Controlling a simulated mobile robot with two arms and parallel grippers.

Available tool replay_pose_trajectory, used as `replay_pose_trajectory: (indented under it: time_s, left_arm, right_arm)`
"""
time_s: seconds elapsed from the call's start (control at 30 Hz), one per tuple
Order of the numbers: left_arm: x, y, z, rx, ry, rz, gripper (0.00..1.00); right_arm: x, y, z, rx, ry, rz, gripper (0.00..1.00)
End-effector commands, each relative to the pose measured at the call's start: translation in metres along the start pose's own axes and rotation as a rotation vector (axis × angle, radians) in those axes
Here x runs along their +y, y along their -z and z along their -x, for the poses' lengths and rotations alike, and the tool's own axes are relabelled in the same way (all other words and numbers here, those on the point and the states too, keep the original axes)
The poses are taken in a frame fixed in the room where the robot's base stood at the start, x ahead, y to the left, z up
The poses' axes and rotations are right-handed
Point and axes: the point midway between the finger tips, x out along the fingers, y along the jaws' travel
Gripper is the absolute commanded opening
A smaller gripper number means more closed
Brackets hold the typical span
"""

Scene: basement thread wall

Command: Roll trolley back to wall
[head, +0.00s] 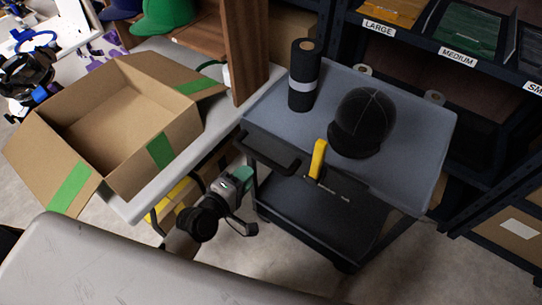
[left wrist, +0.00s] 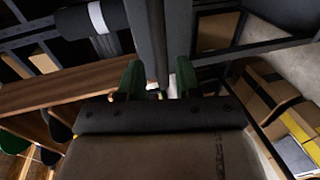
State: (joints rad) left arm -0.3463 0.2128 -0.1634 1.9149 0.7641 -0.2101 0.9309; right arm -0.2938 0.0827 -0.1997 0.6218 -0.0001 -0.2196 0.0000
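The trolley has a grey top (head: 415,150), a dark frame and a lower shelf (head: 320,215). A black handle (head: 268,152) is at its near left end. It stands close to the shelving on the right. My left gripper (head: 243,176) is just below and left of the handle, pointing at the trolley. In the left wrist view its two green fingers (left wrist: 158,82) are apart, and a grey bar-like part of the trolley (left wrist: 165,30) lies ahead between them. I see no clear contact. My right gripper is in neither view.
A black roll (head: 303,78), a black cap (head: 362,120) and a yellow-handled tool (head: 318,160) are on the trolley. An open cardboard box (head: 125,145) sits on a pale table (head: 140,205) at left. Labelled shelving (head: 450,57) stands behind. Another pale surface (head: 110,265) fills the front left.

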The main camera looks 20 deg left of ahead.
Motion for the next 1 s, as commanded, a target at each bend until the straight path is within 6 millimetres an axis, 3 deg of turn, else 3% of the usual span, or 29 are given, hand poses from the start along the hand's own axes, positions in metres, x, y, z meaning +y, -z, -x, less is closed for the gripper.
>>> replay_pose_trajectory:
  time_s: [0.27,0.6,1.0]
  left_arm:
    - [0.003,0.000,-0.040,-0.001,-0.006,0.005,0.34]
    - [0.002,-0.001,-0.096,-0.001,-0.004,0.002,0.34]
    - [0.002,-0.001,-0.106,-0.001,-0.002,0.001,0.34]
  right_arm:
    - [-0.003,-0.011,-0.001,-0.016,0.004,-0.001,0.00]
    - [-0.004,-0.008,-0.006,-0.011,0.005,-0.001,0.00]
    - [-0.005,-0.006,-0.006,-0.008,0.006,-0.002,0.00]
